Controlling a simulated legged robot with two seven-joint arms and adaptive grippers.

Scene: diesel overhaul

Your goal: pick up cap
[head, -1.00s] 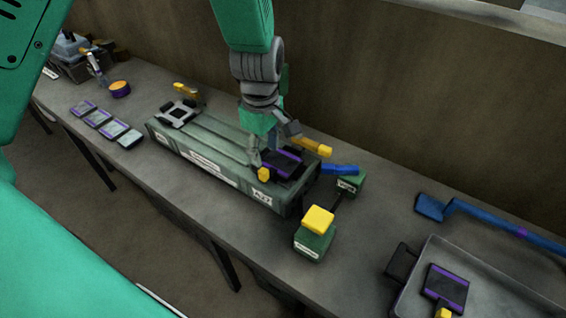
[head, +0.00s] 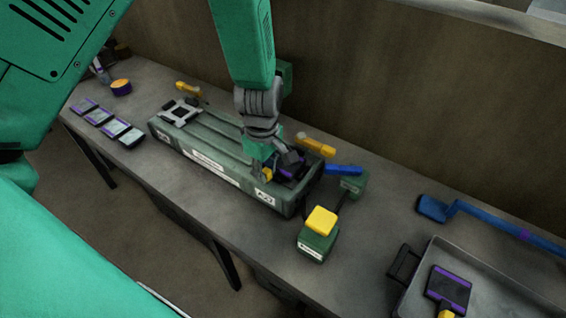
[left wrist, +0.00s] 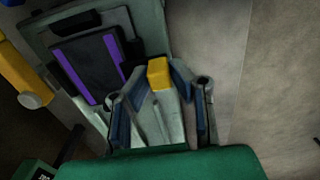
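The cap is a dark plate with purple stripes (head: 290,166) and a yellow grip block (head: 267,175). It lies on the near right end of the long green engine block (head: 210,150). The left wrist view also shows the cap's striped plate (left wrist: 92,62) and yellow block (left wrist: 158,73). My left gripper (head: 272,168) is low over this end, partly covering the plate in the head view. In the left wrist view its fingers (left wrist: 157,76) stand apart on either side of the yellow block; firm contact is not visible. My right gripper is not in view.
A green box with a yellow top (head: 321,221) stands close by the block's right end. A yellow-handled tool (head: 316,147) and a blue piece (head: 343,169) lie behind. A grey tray (head: 502,290) holds another striped plate (head: 449,287). Several small plates lie left.

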